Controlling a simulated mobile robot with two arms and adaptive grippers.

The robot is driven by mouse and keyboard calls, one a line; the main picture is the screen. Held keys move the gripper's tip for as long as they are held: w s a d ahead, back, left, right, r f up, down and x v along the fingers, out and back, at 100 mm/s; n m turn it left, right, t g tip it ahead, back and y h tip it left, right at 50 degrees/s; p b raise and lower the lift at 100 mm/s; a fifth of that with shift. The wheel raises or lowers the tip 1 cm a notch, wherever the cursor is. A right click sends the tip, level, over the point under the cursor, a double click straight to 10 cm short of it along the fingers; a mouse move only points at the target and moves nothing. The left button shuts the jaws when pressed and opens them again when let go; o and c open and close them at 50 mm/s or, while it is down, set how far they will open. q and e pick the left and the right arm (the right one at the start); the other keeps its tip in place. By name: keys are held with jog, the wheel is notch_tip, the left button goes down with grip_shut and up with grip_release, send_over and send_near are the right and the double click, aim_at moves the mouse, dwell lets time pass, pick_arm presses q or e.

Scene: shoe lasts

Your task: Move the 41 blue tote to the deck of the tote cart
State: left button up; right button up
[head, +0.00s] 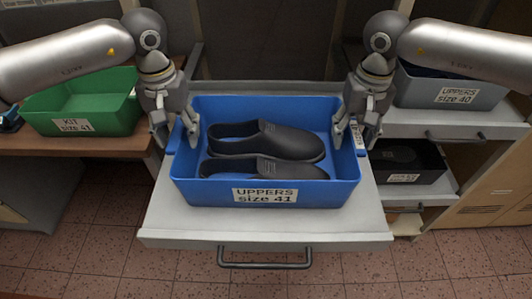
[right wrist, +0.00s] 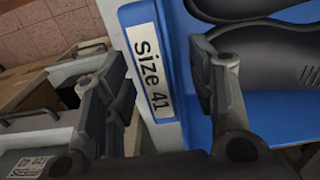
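The blue tote (head: 345,190), labelled "UPPERS size 41", sits level on a pale grey pulled-out surface (head: 180,225) with a dark bar handle. It holds two dark shoe uppers (head: 265,140). My left gripper (head: 175,132) is at the tote's left wall, fingers apart on either side of it. My right gripper (head: 356,132) is at the right wall in the same way. In the right wrist view its fingers (right wrist: 160,95) stand apart around the wall, which bears a "Size 41" label (right wrist: 152,75). I cannot identify the tote cart's deck in these views.
A green "KIT size 41" tote (head: 110,110) stands on a brown table (head: 40,143) at left. At right, a grey "UPPERS size 40" tote (head: 475,95) and a dark tote (head: 425,165) sit on shelves. Tiled floor (head: 120,265) shows in front.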

pick_arm(q)
grip_shut()
pick_arm(e)
grip_shut()
pick_arm(q)
jog(key=shift+w+r, duration=0.1)
jog(key=shift+r, duration=0.1)
pick_arm(e)
jog(key=shift+r, duration=0.15)
